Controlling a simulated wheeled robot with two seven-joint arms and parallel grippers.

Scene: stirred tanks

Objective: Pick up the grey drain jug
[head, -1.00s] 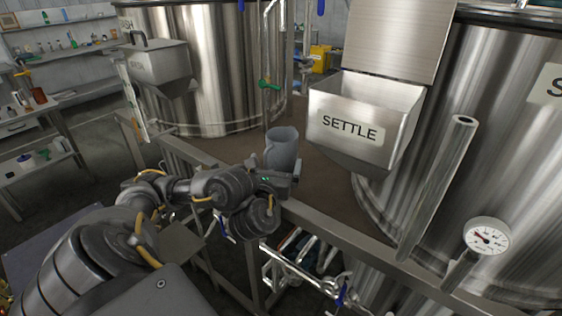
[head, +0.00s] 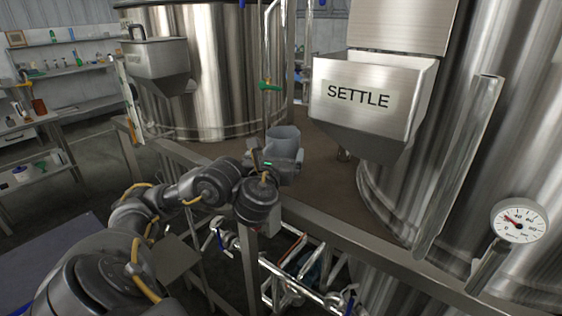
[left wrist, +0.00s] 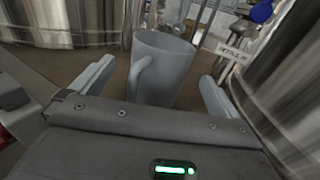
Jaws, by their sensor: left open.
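The grey drain jug (head: 284,138) stands upright on the brown platform (head: 318,176) between the two steel tanks. In the left wrist view the jug (left wrist: 165,66) is between the fingers, with its handle on the left side. My left gripper (head: 281,160) is in front of the jug and hides its lower part in the head view. In the left wrist view the left gripper (left wrist: 155,88) is open, with one finger on each side of the jug and a visible gap to both. My right gripper is not in view.
A steel hopper marked SETTLE (head: 362,100) hangs close on the right, above the platform. A steel rail (head: 345,232) runs along the front edge. A pipe with a green valve handle (head: 270,86) rises behind the jug. A dial gauge (head: 519,222) is at the right.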

